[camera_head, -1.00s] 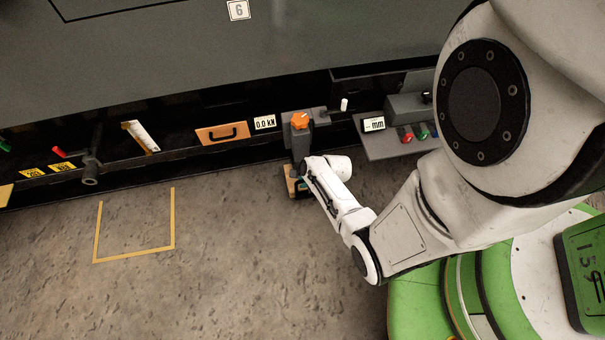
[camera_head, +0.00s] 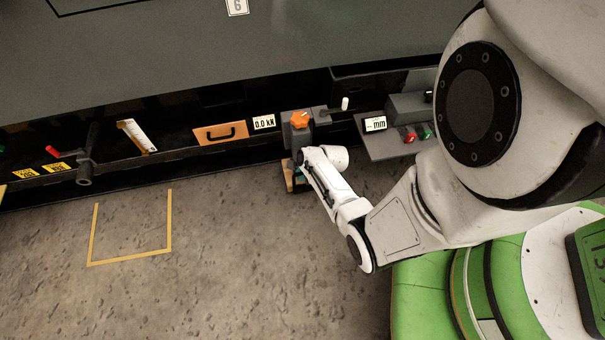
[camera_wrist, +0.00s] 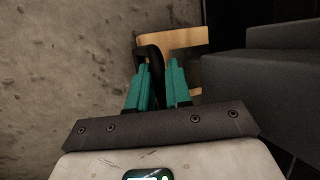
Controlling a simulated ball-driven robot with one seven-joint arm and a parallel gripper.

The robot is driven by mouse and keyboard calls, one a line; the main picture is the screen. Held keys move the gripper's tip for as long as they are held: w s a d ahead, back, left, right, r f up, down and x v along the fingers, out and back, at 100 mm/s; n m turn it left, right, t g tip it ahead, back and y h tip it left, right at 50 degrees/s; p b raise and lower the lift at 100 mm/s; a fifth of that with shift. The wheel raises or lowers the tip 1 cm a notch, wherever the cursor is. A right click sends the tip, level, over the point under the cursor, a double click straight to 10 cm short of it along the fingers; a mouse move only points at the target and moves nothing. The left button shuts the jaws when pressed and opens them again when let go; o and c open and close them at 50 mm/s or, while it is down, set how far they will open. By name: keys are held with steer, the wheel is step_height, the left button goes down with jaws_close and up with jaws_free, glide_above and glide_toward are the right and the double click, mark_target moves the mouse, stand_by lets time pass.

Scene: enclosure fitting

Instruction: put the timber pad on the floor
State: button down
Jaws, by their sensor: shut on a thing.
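My gripper (camera_wrist: 160,85), with teal fingers, is shut on the black handle (camera_wrist: 154,58) of a wooden timber pad (camera_wrist: 188,39) in the wrist view. In the head view the pad (camera_head: 289,178) shows as a small strip of wood beside my wrist, low under a grey post with an orange knob (camera_head: 300,119). My wrist and the post hide most of it, and I cannot tell whether it touches the floor (camera_head: 240,250). A second wooden piece with a black handle (camera_head: 220,134) stands on the machine's ledge to the left.
The dark machine (camera_head: 250,60) spans the back, with a 0.0 kN display (camera_head: 264,122) and a mm display (camera_head: 375,124) on it. A yellow tape outline (camera_head: 130,258) lies on the open concrete at left. A grey block (camera_wrist: 275,75) stands close to the right of my fingers.

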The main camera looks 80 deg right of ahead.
steer(key=c, duration=1)
jaws_free()
steer(key=shift+c, duration=0.2)
steer(key=p+v, duration=0.7)
steer(key=v, duration=0.5)
steer(key=w+a+r+n+g+y, duration=0.1)
steer(key=w+a+r+n, duration=0.35)
steer(key=a+n, duration=0.3)
steer(key=w+a+r+n+g+y, duration=0.1)
steer(key=w+a+r+n+y, duration=0.15)
steer(key=a+r+n, duration=0.5)
steer(key=s+a+r+n+g+h, duration=0.1)
steer(key=s+a+r+n+g, duration=0.1)
steer(key=a+r+n, duration=0.6)
steer(key=r+n, duration=0.1)
steer(key=n, duration=0.6)
steer(key=shift+r, duration=0.15)
